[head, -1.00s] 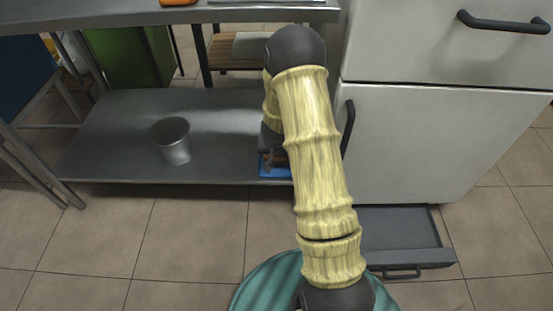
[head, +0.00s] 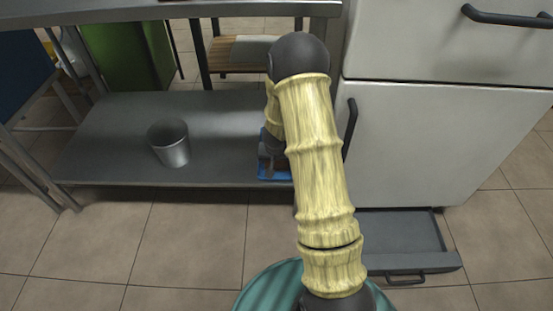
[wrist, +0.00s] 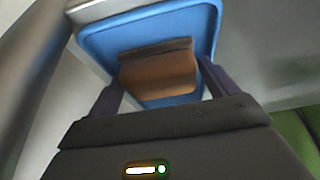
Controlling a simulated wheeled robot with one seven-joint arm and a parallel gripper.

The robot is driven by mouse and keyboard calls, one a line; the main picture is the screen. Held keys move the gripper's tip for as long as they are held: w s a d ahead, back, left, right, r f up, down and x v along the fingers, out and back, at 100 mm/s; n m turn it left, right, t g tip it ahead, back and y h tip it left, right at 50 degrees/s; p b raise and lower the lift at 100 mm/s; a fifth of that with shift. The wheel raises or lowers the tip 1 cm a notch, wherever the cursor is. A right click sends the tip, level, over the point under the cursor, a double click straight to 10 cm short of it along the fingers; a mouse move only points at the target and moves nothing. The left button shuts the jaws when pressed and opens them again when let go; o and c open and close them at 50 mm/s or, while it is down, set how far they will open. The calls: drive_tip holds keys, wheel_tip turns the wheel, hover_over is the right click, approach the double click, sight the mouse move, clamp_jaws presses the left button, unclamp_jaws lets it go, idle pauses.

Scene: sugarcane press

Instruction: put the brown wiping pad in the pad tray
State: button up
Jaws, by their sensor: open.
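The brown wiping pad (wrist: 160,77) lies in the blue pad tray (wrist: 100,38), seen in the wrist view. The tray also shows in the head view (head: 267,174), at the right end of the lower steel shelf. My gripper (wrist: 160,70) is open, with one finger at either side of the pad's near part. I cannot tell whether the fingers touch the pad. In the head view my arm reaches down to the tray and hides part of it. The pad is not clear in that view.
A metal cup (head: 169,143) stands on the lower shelf (head: 110,125), left of the tray. A white cabinet (head: 430,140) stands close on the right, with a grey low drawer (head: 400,235) pulled out beneath it. The worktop (head: 150,12) is above the shelf.

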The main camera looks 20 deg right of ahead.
drive_tip(key=p+v, duration=0.8)
drive_tip(key=v, duration=0.4)
drive_tip(key=shift+r, duration=0.15)
drive_tip(key=s+a+r+n+y, duration=0.1)
drive_tip(key=s+a+r+n, duration=0.1)
drive_tip(key=s+a+r, duration=0.2)
drive_tip(key=s+a+r+n+g, duration=0.1)
drive_tip(key=s+a+r, duration=0.3)
drive_tip(key=s+r, duration=0.6)
drive_tip(key=s+n, duration=0.1)
drive_tip(key=s, duration=0.2)
drive_tip(key=shift+s+a+r+n+g+y, duration=0.25)
drive_tip(key=shift+r+n+g+y, duration=0.05)
drive_tip(key=shift+r+y, duration=0.1)
